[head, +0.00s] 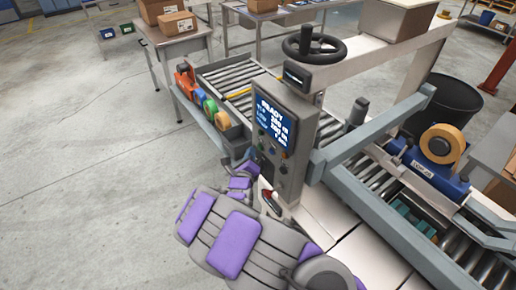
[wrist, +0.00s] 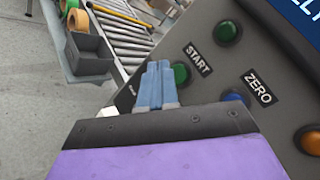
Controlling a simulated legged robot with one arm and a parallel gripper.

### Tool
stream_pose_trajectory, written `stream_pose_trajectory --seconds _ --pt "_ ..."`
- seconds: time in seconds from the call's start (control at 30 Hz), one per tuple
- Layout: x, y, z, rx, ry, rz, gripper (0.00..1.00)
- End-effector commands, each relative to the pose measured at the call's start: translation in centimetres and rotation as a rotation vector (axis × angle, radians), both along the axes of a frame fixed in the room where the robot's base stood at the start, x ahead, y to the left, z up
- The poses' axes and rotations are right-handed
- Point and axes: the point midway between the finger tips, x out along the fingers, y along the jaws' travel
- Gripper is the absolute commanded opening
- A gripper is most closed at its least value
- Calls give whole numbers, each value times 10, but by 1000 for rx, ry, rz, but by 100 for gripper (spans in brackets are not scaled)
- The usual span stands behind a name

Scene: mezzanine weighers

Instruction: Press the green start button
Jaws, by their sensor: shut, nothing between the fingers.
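The green start button (wrist: 181,73) sits on the grey control panel (wrist: 205,85) beside a START label in the wrist view. My gripper (wrist: 157,68) has its blue fingers together, with the tips just left of that button and partly overlapping its edge in the picture; I cannot tell whether they touch it. In the head view my gripper (head: 247,163) is at the lower left side of the console (head: 296,118), whose screen (head: 271,120) reads READY. The start button is hard to make out there.
A second green button or lamp (wrist: 228,32), a blue button (wrist: 235,97) by a ZERO label and an orange one (wrist: 310,139) share the panel. Floor at left is open.

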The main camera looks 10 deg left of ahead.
Motion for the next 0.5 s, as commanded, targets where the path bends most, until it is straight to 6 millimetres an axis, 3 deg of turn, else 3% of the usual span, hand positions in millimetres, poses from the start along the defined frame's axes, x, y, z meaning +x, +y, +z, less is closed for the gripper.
stream_pose_trajectory --seconds 0.5 --pt "5 -5 2 -2 1 1 0"
